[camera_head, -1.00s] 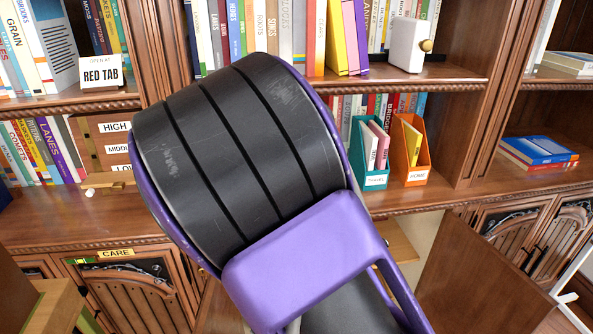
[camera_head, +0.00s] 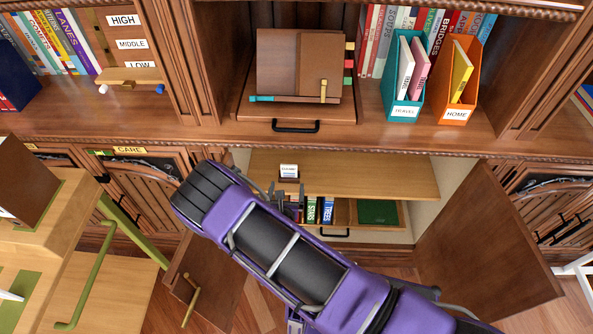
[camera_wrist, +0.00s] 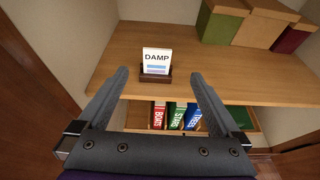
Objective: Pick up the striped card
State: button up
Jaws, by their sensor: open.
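A small white card (camera_wrist: 157,58) reading DAMP, with blue stripes under the word, stands upright in a dark wooden holder (camera_wrist: 155,78) on the shelf board (camera_wrist: 225,80) inside the open lower cabinet. The card also shows in the head view (camera_head: 289,170), near the shelf's front left. My gripper (camera_wrist: 158,75) is open and empty. In the wrist view its two fingers frame the card and holder from the left and right, with the card appearing farther off. In the head view my gripper (camera_head: 285,200) is at the cabinet opening, partly hidden by my arm.
Books (camera_wrist: 175,116) reading BOATS, STARS and TREES stand below the shelf, beside a green panel (camera_head: 378,212). Several boxes (camera_wrist: 250,22) stand farther back on the shelf. Open cabinet doors flank the opening, right (camera_head: 490,240) and left (camera_head: 205,285). Wooden furniture (camera_head: 50,215) stands at left.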

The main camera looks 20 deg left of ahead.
aim_at(289, 168)
jog(key=b+x, duration=0.2)
jog(key=x, duration=1)
jog(key=shift+a+f, duration=0.15)
jog(key=shift+f, duration=0.05)
jog(key=b+x, duration=0.1)
jog(key=x, duration=0.1)
jog(key=b+x, duration=0.1)
jog(key=x, duration=0.1)
jog(key=shift+f, duration=0.3)
jog(key=shift+w+a, duration=0.2)
jog(key=shift+w, duration=0.3)
jog(key=c, duration=1.2)
jog(key=shift+c, duration=0.2)
